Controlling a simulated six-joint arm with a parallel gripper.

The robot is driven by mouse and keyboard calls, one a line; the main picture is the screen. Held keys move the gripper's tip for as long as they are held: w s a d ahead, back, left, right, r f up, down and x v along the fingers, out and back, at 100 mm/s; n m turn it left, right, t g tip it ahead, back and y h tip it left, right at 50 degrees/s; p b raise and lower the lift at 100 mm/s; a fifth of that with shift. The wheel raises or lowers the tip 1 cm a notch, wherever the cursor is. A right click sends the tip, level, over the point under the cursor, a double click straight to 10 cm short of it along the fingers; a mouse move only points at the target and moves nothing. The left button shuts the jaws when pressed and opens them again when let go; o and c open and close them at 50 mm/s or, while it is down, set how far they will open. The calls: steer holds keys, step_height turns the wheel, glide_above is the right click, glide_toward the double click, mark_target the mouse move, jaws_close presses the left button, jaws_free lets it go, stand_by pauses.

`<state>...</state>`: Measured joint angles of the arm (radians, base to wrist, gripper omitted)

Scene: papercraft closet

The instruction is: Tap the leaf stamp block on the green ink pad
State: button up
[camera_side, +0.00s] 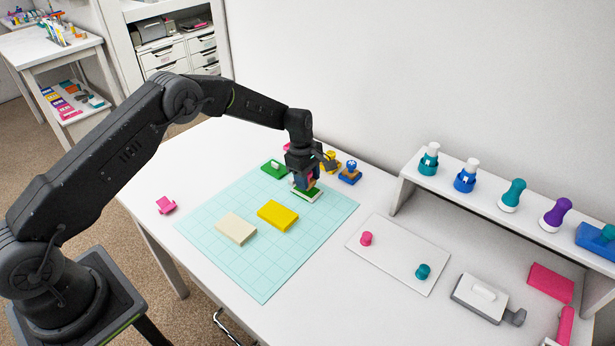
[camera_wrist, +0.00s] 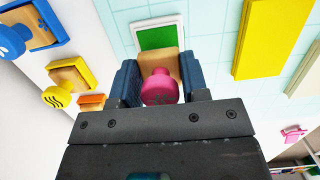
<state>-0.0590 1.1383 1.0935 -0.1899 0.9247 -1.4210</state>
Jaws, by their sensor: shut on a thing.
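My gripper (camera_side: 305,178) is shut on a stamp block with a round pink knob (camera_wrist: 160,88) and a tan wooden base (camera_wrist: 157,60). A faint mark shows on the knob; I cannot make out whether it is a leaf. The green ink pad (camera_wrist: 160,37), green with a white rim, lies on the cutting mat; in the side view the pad (camera_side: 308,194) is directly under my gripper. The block is over or at the pad's near part, and its underside is hidden, so I cannot tell whether they touch.
A blue stamp (camera_side: 350,173) and a yellow stamp (camera_side: 329,160) stand close behind my gripper. A green block with a white handle (camera_side: 273,169) lies at the mat's back edge. Yellow (camera_side: 278,214) and cream (camera_side: 236,228) blocks lie on the mat (camera_side: 268,278). The mat's front is clear.

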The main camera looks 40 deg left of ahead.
steer(key=shift+f, duration=0.6)
stand_by(1.6)
steer(key=shift+r, duration=0.6)
steer(key=shift+f, duration=0.65)
stand_by(1.0)
steer(key=shift+r, duration=0.65)
steer(key=shift+f, duration=0.8)
stand_by(0.8)
steer(key=o, duration=0.5)
steer(key=c, duration=0.6)
steer(key=shift+r, duration=3.1)
